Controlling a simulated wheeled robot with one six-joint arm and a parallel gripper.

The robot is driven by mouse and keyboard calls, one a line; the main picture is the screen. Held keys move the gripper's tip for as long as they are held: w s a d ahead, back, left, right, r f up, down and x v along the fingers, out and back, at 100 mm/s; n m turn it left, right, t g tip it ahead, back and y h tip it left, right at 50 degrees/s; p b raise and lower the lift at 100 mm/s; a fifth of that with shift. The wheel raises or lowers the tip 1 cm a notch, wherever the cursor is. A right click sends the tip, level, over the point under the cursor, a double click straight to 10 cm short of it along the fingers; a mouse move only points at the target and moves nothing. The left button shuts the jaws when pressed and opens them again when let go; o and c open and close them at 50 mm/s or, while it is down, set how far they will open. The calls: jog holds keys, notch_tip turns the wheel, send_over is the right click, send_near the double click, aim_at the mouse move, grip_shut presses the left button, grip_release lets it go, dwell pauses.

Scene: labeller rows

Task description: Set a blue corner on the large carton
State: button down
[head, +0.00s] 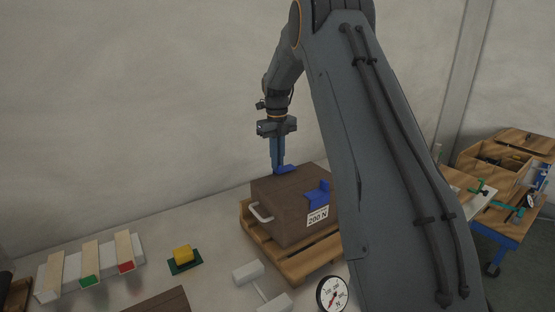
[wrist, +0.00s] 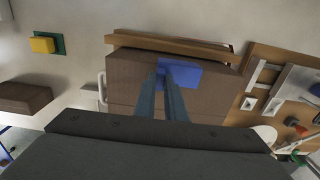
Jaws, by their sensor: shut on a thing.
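The large carton (head: 275,218) is a brown box with a white handle and a "200 N" label; the wrist view shows its brown surface (wrist: 130,75) below my gripper. My gripper (head: 278,168) points down over the carton's top, its fingers shut on a blue corner (head: 287,169). The held corner also shows at the fingertips in the wrist view (wrist: 184,74). It is at the top of the carton; I cannot tell whether it touches. Another blue corner (head: 318,193) sits on the carton's front top edge, above the label.
The carton stands on a wooden pallet (head: 307,264). A yellow block on a green base (head: 183,259), a white rack with wooden strips (head: 52,278) and a round dial gauge (head: 332,293) are nearby. A workbench (head: 500,215) stands at right. My arm hides part of the scene.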

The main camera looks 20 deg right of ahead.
jog(key=shift+f, duration=0.4)
jog(key=c, duration=1.7)
grip_release()
jog(key=shift+c, duration=0.2)
jog(key=shift+r, duration=0.1)
notch_tip(320, 180, up, 8)
jog(key=b, duration=0.3)
jog(key=shift+w+f, duration=0.1)
jog(key=shift+f, duration=0.1)
